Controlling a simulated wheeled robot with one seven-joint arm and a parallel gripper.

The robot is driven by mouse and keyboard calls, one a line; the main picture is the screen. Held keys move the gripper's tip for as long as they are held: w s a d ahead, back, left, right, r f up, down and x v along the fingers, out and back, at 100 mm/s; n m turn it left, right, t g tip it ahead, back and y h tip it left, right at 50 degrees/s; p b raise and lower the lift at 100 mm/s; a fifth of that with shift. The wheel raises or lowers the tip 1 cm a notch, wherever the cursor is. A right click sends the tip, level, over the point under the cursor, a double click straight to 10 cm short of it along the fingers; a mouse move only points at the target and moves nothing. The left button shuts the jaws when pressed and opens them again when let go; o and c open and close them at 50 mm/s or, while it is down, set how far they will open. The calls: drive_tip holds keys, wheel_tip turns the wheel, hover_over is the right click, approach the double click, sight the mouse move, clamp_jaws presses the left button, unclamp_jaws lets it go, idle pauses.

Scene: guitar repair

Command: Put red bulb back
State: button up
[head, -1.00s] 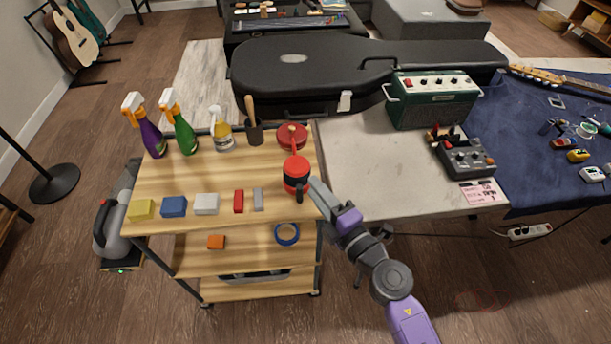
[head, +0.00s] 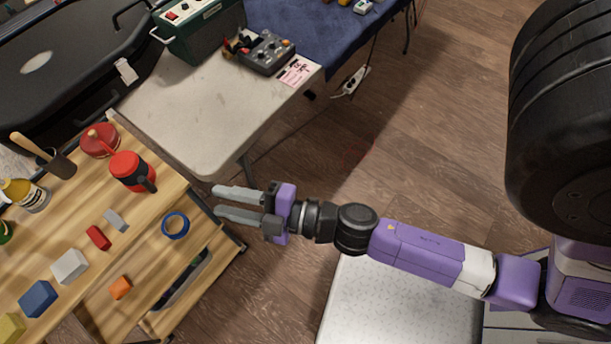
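On the wooden cart's top, near its right corner, sits a red container with a black band and black handle (head: 132,172). Just behind it is a round, flat red thing (head: 98,142) with a thin red stick across it. I cannot tell which of these, if either, is the red bulb. My gripper (head: 217,201) is open, its two grey fingers apart with nothing between them. It points left, to the right of the cart's edge, apart from both red things.
The cart top (head: 150,208) also holds a red block (head: 98,237), a grey block (head: 116,220) and a white block (head: 69,266). A blue ring (head: 175,225) lies on the shelf below. A pale table (head: 190,115) stands behind.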

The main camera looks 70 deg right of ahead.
drive_tip(key=s+r+m+g+h, duration=0.1)
drive_tip(key=s+r+m, duration=0.2)
drive_tip(key=s+m, duration=0.3)
drive_tip(key=s+r+m+g, duration=0.1)
drive_tip(key=s+r+m, duration=0.2)
drive_tip(key=s, duration=0.9)
drive_tip(key=m, duration=0.3)
drive_tip(key=shift+d+m+g+h, duration=0.3)
drive_tip(key=shift+d+g+h, duration=0.05)
drive_tip(key=shift+g+h, duration=0.05)
